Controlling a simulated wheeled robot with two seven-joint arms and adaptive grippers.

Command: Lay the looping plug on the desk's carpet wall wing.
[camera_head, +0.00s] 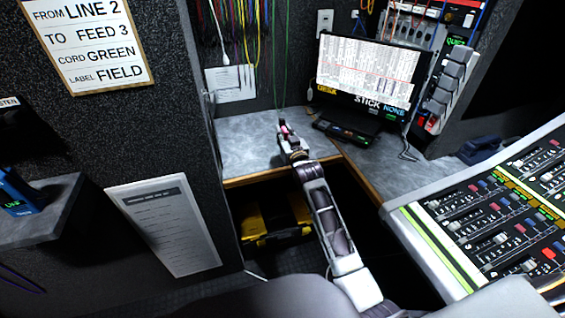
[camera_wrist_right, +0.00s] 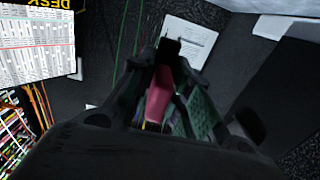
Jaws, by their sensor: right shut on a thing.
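My right gripper (camera_head: 287,131) is above the grey wing of the desk (camera_head: 243,146) beside the carpet wall, with its arm reaching up from the bottom of the head view. It is shut on a pinkish-red thing, which appears to be the plug (camera_wrist_right: 158,95). In the wrist view this plug sits between the dark fingers of the gripper (camera_wrist_right: 167,84). A thin green cord (camera_head: 286,70) hangs down close to the gripper; I cannot tell whether it joins the plug. The gap between plug and desk is unclear. My left gripper is not in view.
A monitor (camera_head: 366,70) and a dark keyboard-like unit (camera_head: 345,132) stand right of the gripper. Coloured cords (camera_head: 238,28) hang on the back wall above a white paper (camera_head: 231,84). A mixing console (camera_head: 500,215) fills the right. The wing left of the gripper is bare.

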